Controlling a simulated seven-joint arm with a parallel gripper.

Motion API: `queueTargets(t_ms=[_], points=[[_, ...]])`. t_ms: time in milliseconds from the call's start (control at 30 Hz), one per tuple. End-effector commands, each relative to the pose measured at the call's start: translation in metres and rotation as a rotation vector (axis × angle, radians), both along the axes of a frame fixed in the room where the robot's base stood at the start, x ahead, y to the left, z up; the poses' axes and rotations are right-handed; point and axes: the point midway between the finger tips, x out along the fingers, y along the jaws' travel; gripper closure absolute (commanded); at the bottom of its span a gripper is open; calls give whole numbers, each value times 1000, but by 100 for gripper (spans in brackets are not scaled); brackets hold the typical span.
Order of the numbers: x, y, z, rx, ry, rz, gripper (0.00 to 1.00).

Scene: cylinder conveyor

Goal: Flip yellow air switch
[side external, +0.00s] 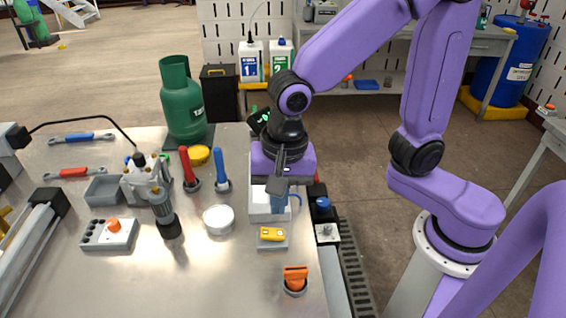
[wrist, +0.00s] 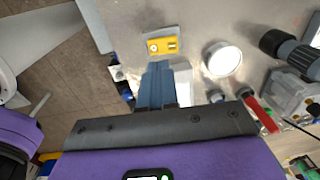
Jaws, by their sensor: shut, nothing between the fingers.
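The yellow air switch (side external: 271,234) is a small yellow block on a grey base near the right edge of the metal table. It also shows in the wrist view (wrist: 162,47), just beyond my fingertips. My gripper (side external: 278,211) points down, a little behind the switch in the side view. Its blue fingers are closed together with nothing between them; they also show in the wrist view (wrist: 158,67). The fingertips look close to the switch but apart from it. The switch is not covered in either view.
An orange knob (side external: 295,279) stands nearer the front edge. A white round container (side external: 218,220) is left of the switch. A blue-handled tool (side external: 220,170) and a red-handled one (side external: 187,168) stand behind. A black unit with a blue knob (side external: 323,204) is to the right.

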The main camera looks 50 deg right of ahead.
Motion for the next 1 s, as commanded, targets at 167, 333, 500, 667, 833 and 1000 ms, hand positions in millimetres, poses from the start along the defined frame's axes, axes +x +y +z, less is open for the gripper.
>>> queueTargets(t_ms=[167,333,500,667,833,1000], points=[[-3,-2,39,6,-3,0,100],[-5,-4,65,2,-1,0,100],[-6,-5,79,1,1,0,100],[-6,-6,83,-1,3,1,100],[-6,-6,83,-1,3,1,100],[-7,-9,81,-3,1,31,100]])
